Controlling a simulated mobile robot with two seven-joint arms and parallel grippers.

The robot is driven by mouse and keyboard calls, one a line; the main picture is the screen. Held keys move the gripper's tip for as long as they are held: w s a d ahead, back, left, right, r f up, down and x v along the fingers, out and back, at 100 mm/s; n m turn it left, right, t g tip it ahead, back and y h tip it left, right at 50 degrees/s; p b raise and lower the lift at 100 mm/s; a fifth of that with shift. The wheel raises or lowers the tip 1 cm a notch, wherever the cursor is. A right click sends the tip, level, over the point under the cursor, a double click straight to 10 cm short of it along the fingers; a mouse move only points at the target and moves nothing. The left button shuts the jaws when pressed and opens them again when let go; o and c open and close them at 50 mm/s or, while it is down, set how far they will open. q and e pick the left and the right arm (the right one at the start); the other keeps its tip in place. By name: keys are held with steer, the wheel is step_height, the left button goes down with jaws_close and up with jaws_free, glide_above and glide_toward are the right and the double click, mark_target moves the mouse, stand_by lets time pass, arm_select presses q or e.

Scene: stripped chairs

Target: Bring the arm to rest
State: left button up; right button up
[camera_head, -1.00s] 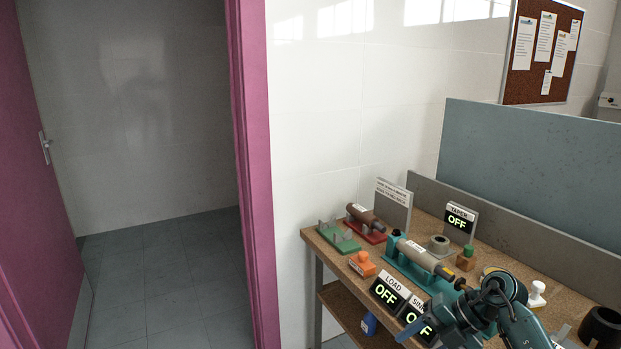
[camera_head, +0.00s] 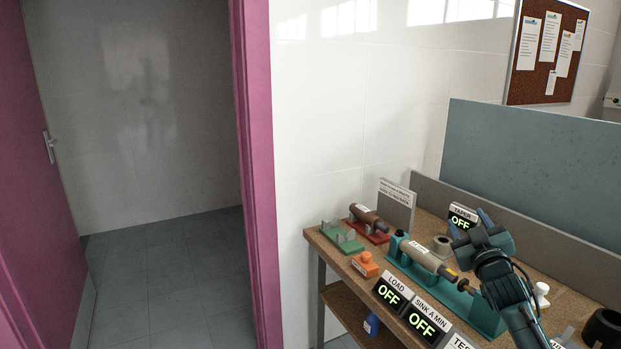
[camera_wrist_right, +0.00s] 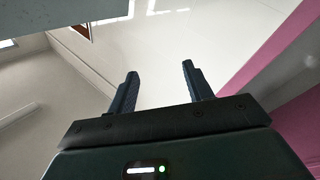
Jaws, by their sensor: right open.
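My right gripper (camera_head: 470,220) is over the right part of the workbench (camera_head: 330,243), with its two fingers apart and pointing up and away. In the right wrist view the two dark fingers (camera_wrist_right: 158,85) stand wide apart with nothing between them, against the white wall. My right arm comes in from the lower right and hides part of the bench behind it. My left gripper does not show.
A teal fixture (camera_head: 403,258) holds a tan cylinder (camera_head: 428,258). A brown cylinder (camera_head: 366,215) rests on a red stand, beside a green stand (camera_head: 342,238). An orange block (camera_head: 365,264) and OFF displays (camera_head: 391,291) sit near the front edge. A grey-blue partition (camera_head: 530,170) stands behind.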

steer(key=s+a+f+g+y, duration=0.1)
steer(key=s+a+f+g, duration=0.2)
steer(key=f, duration=0.4)
steer(key=s+a+f+m+g, duration=0.1)
steer(key=s+a+f, duration=0.2)
steer(key=s+f, duration=0.35)
steer(key=s+a+f+g+y, duration=0.1)
steer(key=s+a+f, duration=0.2)
steer(key=f, duration=0.5)
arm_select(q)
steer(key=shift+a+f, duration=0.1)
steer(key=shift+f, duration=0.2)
arm_select(e)
steer(key=s+a+f+g+y, duration=0.1)
steer(key=s+a+f, duration=0.2)
steer(key=s, duration=0.6)
steer(key=s+a+f+g+y, duration=0.1)
steer(key=s+a+f+g, duration=0.1)
steer(key=s, duration=0.7)
steer(key=s+a+f+g, duration=0.1)
steer(key=s+a+f, duration=0.3)
steer(key=s, duration=0.5)
steer(key=a, duration=0.2)
steer(key=shift+a+f+m+y, duration=0.2)
steer(key=shift+a+m+y, duration=0.1)
steer(key=shift+m+y, duration=0.1)
